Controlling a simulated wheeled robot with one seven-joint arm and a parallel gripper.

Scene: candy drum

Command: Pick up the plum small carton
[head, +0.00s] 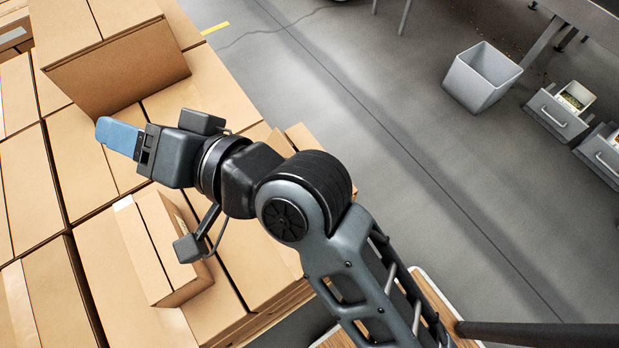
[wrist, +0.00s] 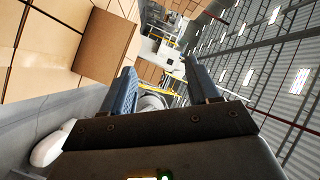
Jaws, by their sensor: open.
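No plum-coloured carton shows in either view. A small brown carton (head: 150,245) lies on top of the large brown boxes in the head view, below my wrist and partly hidden by it. I cannot tell whether it is the plum one. My gripper (head: 118,137) is above the boxes, its blue fingers pointing left, up and left of that carton. In the wrist view my gripper (wrist: 163,85) has its two blue fingers spread apart with nothing between them.
Large brown boxes (head: 28,165) fill the left side. One taller box (head: 120,75) stands just beyond my gripper and also shows in the wrist view (wrist: 107,45). A grey bin (head: 482,77) and grey drawers (head: 557,115) are at the right. The floor between is clear.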

